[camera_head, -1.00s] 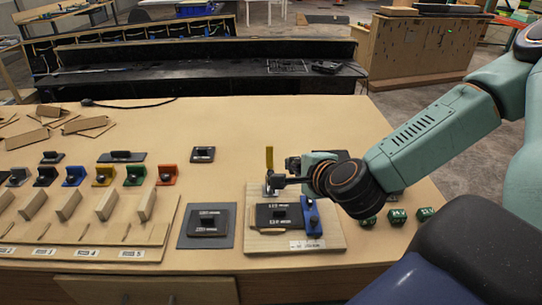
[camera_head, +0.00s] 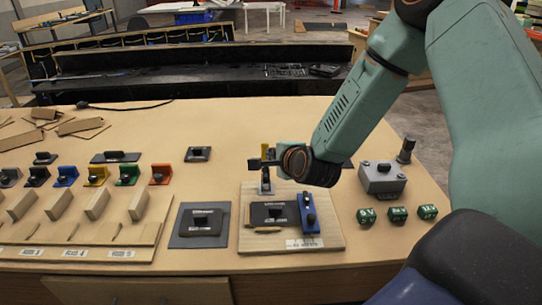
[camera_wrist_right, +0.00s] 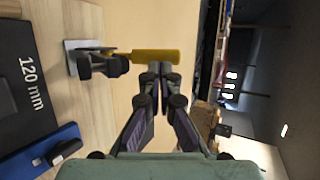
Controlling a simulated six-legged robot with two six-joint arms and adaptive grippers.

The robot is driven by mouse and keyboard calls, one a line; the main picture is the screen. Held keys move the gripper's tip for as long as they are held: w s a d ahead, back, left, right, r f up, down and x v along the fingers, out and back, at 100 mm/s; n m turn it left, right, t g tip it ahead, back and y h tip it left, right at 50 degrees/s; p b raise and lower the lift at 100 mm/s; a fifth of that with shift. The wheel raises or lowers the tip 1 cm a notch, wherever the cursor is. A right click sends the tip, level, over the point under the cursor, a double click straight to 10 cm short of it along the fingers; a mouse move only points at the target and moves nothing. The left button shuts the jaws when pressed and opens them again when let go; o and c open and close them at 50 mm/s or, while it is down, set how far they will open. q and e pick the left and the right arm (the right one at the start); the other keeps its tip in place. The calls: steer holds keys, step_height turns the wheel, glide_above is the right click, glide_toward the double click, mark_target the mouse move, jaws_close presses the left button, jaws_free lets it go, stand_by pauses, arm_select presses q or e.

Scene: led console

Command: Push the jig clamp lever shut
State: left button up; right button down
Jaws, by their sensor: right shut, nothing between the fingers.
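The jig is a pale wooden board (camera_head: 330,239) with a black 120 mm plate (camera_head: 268,214) and a blue bar (camera_head: 309,213) on it. At its back edge the clamp lever (camera_head: 265,182), with a yellow handle, stands upright. In the right wrist view the yellow handle (camera_wrist_right: 155,56) sticks out from the dark clamp body. My left gripper is not in view.
A grey box with a knob (camera_head: 382,178) and several green cubes (camera_head: 397,214) stand right of the jig. A dark mat with a black plate (camera_head: 201,224) lies left of it. Coloured blocks and a slotted wooden rack (camera_head: 90,233) fill the left side.

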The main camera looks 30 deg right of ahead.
steer(key=shift+x, duration=0.9)
steer(key=shift+a, duration=0.15)
steer(key=shift+s, duration=0.1)
steer(key=shift+w+r+g, duration=0.1)
steer(key=shift+w+g, duration=0.2)
steer(key=shift+w, duration=0.05)
steer(key=w+d+f+b, duration=0.1)
steer(key=b, duration=0.1)
steer(key=w+d+f+g+b, duration=0.1)
steer(key=w+b, duration=0.1)
steer(key=w+d+f+g+y+b, duration=0.1)
steer(key=w+b, duration=0.1)
steer(key=shift+d+f+m, duration=0.15)
steer(key=shift+d+m, duration=0.1)
steer(key=shift+m, duration=0.05)
stand_by(0.3)
